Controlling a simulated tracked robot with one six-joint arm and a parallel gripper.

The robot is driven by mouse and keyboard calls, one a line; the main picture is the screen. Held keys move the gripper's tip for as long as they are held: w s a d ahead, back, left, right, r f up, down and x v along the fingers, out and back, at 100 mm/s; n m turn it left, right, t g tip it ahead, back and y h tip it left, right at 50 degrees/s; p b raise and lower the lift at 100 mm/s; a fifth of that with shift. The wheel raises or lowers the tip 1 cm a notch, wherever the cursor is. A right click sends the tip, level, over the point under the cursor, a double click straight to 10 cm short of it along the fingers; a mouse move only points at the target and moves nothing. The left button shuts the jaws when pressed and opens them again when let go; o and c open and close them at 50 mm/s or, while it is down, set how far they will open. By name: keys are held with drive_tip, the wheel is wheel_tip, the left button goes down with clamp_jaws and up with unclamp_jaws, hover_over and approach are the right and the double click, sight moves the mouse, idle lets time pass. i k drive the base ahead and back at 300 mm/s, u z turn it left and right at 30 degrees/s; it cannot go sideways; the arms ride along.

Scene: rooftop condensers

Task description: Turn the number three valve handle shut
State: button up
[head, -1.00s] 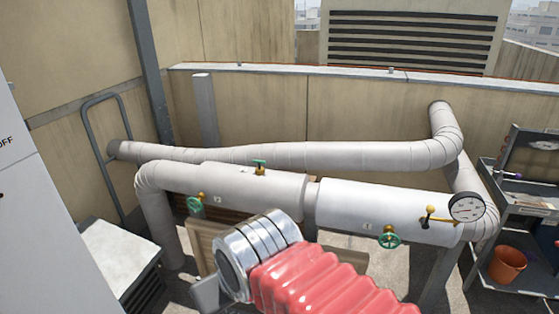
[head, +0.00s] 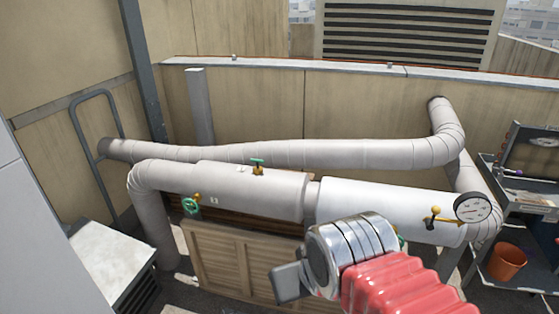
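A green handwheel (head: 191,206) sits on the left part of the lower pipe, beside a small number tag (head: 214,201) that looks like a 3 but is hard to read. A green tee handle (head: 258,163) stands on top of the same pipe. A yellow lever (head: 434,213) is at the right end. Another green handwheel (head: 402,242) is almost wholly hidden behind my wrist. My gripper (head: 290,284) is in front of the pipe, lower and to the right of the left handwheel, apart from it. Only one grey finger part shows, so its opening is not visible.
The lower lagged pipe (head: 250,190) crosses the view, with a wooden slatted crate (head: 215,260) below it. A gauge (head: 473,208) is at the right. A white unit (head: 112,250) stands at the left. A cart (head: 520,270) with an orange pot (head: 506,261) is at the right.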

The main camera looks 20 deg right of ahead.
sight(252, 160)
drive_tip(key=u, duration=0.05)
drive_tip(key=i, duration=1)
drive_tip(key=z, duration=0.05)
